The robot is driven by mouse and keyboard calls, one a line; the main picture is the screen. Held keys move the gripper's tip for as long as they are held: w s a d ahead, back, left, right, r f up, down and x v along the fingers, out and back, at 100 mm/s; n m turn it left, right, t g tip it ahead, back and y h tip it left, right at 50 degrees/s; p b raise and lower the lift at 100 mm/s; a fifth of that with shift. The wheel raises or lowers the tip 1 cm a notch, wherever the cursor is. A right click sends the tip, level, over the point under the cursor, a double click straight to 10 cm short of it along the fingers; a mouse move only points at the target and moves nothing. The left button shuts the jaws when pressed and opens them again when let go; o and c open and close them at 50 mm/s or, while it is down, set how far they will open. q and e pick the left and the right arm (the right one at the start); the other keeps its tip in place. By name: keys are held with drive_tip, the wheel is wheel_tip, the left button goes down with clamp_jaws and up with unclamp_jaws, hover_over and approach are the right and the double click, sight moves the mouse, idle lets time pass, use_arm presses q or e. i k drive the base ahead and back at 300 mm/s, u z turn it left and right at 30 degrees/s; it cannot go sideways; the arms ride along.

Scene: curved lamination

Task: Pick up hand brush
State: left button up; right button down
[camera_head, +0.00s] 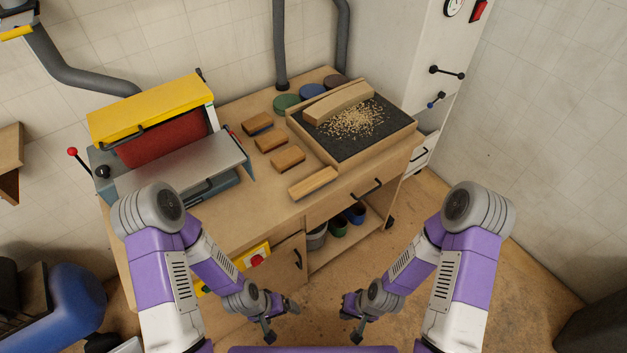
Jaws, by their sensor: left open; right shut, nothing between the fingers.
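No piece shows bristles clearly, so I cannot tell for sure which is the hand brush. A long light wooden piece (313,183) lies at the bench's front edge, before the tray, and may be it. Three brown blocks (270,141) lie in a row left of the tray. My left gripper (282,322) is open and empty, low in front of the bench. My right gripper (350,322) is shut and empty, right of it, also low and apart from the bench.
A dark-bedded tray (396,136) holds a wooden beam (338,103) and wood shavings (352,121). A yellow-topped sanding machine (150,108) fills the bench's left side. Coloured discs (286,102) lie at the back. Pots (338,227) stand on the lower shelf. Floor between my arms is clear.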

sight(313, 184)
drive_tip(key=z, duration=1.65)
drive_tip(key=i, duration=1.95)
drive_tip(key=u, duration=4.25)
